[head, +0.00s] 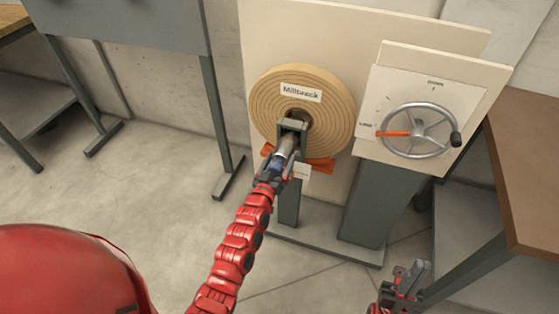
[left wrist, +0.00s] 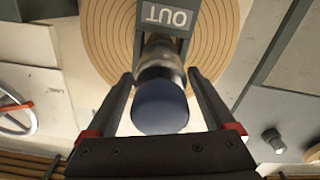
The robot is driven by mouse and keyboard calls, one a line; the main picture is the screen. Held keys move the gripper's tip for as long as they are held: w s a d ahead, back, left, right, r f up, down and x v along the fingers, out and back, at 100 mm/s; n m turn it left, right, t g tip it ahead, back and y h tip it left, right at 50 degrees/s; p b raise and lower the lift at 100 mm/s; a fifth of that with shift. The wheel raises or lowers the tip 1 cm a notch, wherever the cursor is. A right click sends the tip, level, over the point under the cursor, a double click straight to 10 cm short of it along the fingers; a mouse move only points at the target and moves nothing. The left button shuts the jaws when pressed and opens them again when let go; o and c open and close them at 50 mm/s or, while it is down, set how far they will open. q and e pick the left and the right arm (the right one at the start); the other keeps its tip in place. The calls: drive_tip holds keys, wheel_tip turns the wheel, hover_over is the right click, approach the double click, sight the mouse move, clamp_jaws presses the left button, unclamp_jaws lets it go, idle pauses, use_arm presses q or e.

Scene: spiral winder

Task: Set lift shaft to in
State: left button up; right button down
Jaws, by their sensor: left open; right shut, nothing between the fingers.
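The lift shaft is a grey metal rod (head: 286,147) with a blue end knob (left wrist: 160,108), sticking out from a bracket (head: 292,128) at the middle of the spiral disc (head: 335,125). The word OUT shows upside down on the bracket in the left wrist view (left wrist: 166,18). My left gripper (head: 273,172) is at the knob. In the left wrist view its two fingers (left wrist: 160,78) stand open on either side of the knob and shaft, with gaps visible. My right gripper (head: 408,282) is shut and empty, low at the right, away from the shaft.
A handwheel (head: 418,130) with an orange spoke is on a pale panel (head: 385,85) right of the disc. An orange piece (head: 320,165) is under the disc. A brown-topped table (head: 530,150) stands at the right and a grey bench (head: 120,25) at the left. The floor at left is clear.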

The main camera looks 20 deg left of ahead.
sight(274, 173)
use_arm(q)
clamp_jaws()
drive_tip(key=w+b, duration=0.2)
drive_tip(key=w, duration=0.1)
drive_tip(key=w+b, duration=0.2)
drive_tip(key=w, duration=0.2)
drive_tip(key=w+b, duration=0.3)
drive_tip(key=shift+w+d+f, duration=0.2)
drive_tip(key=shift+f, duration=0.05)
drive_tip(key=shift+w+r, duration=0.2)
drive_tip(key=shift+w, duration=0.15)
drive_tip(key=shift+r, duration=0.35)
unclamp_jaws()
drive_tip(key=shift+w+f, duration=0.25)
drive_tip(key=shift+s, duration=0.6)
drive_tip(key=s, duration=0.5)
drive_tip(key=s+p, duration=0.1)
drive_tip(key=s, duration=0.4)
drive_tip(key=s+p, duration=0.1)
drive_tip(key=s, duration=0.5)
drive_tip(key=shift+s+a, duration=0.1)
drive_tip(key=shift+a, duration=0.2)
